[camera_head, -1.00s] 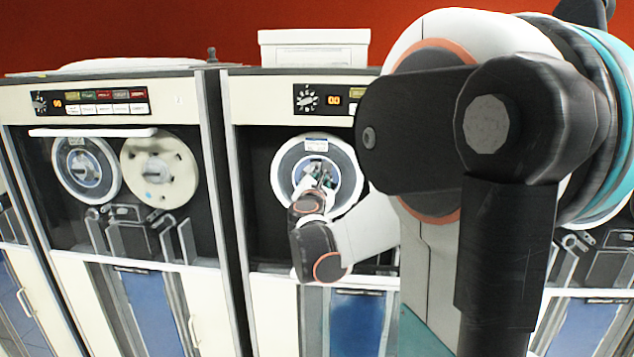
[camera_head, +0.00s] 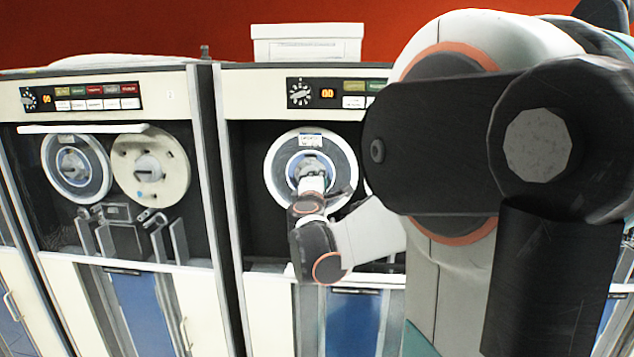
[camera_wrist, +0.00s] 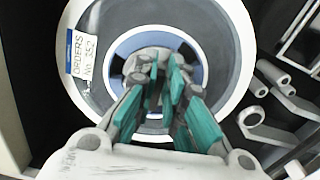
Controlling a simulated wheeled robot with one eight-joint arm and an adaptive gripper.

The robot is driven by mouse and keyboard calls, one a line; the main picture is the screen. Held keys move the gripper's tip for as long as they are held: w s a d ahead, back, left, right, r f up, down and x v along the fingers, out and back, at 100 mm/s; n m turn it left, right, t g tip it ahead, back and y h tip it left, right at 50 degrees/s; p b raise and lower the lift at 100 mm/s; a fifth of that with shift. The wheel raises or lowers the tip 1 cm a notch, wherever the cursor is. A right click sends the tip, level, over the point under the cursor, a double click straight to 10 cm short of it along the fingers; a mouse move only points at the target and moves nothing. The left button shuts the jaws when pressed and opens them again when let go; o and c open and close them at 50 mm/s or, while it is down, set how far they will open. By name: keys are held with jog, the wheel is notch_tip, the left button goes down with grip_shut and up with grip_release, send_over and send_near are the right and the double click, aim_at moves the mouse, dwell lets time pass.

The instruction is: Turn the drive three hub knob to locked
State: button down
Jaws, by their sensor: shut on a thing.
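A tape reel (camera_head: 343,158) with a white rim and blue centre is mounted on the drive in the middle of the head view. In the wrist view the reel (camera_wrist: 217,28) fills most of the picture and carries a label reading "ORDERS No. 352". The pale grey hub knob (camera_wrist: 152,54) is at its centre, partly covered by the fingers. My gripper (camera_wrist: 160,76), with green finger pads, is shut on the knob. In the head view my gripper (camera_head: 311,172) reaches the hub, and the wrist hides the knob. I cannot tell which way the knob points.
A second drive (camera_head: 113,208) with two reels stands to the left. A white box (camera_head: 307,48) sits on top of the middle drive. Guide rollers (camera_wrist: 270,82) lie right of the reel in the wrist view. My arm hides the right side of the head view.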

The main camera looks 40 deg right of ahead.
jog(key=shift+f+m, duration=0.2)
jog(key=shift+m, duration=0.4)
jog(key=c, duration=1.7)
grip_release()
jog(key=shift+o, duration=0.2)
jog(key=shift+r, duration=0.1)
